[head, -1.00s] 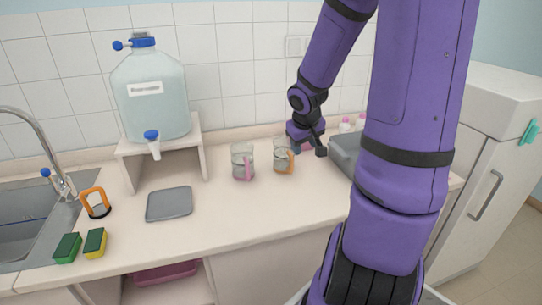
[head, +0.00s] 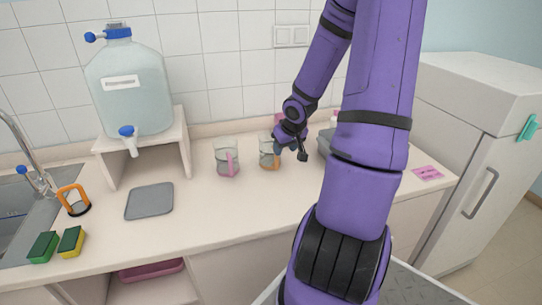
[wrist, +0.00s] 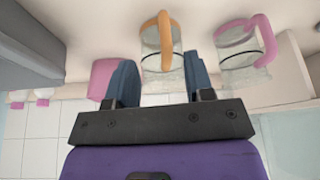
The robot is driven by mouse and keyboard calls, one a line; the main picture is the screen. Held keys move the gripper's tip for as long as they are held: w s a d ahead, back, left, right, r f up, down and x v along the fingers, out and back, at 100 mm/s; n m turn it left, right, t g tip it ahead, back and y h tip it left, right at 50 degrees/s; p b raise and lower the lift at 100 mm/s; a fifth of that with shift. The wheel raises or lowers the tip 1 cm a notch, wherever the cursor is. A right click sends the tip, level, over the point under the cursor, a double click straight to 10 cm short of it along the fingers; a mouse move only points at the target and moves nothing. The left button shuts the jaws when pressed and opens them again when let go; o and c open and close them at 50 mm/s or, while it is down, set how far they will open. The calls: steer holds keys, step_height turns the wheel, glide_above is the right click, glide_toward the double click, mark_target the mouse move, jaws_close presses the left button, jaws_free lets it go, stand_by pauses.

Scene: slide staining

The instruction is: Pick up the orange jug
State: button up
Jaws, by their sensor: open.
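The orange jug (head: 266,155) is a clear jug with an orange handle, upright on the counter. My gripper (head: 284,148) is just to its right in the head view and hides part of it. In the wrist view the orange jug (wrist: 152,62) shows beyond and partly between the two blue fingers of my gripper (wrist: 160,78), its orange handle facing the camera. The fingers are apart with nothing held. I cannot tell whether a finger touches the jug. A similar clear jug with a pink handle (head: 227,160) stands to its left; it also shows in the wrist view (wrist: 243,55).
A pink object (wrist: 104,76) is beside one finger in the wrist view. A grey box (head: 325,143) is right of my gripper. A water tank (head: 128,92) stands on a shelf at left. A grey mat (head: 149,201) lies in front. The counter before the jugs is clear.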

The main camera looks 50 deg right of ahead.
mark_target(277, 165)
steer(key=shift+x, duration=1.85)
steer(key=shift+w+f, duration=0.95)
steer(key=shift+f, duration=0.15)
steer(key=shift+x, duration=1.2)
steer(key=shift+d, duration=0.15)
jaws_close()
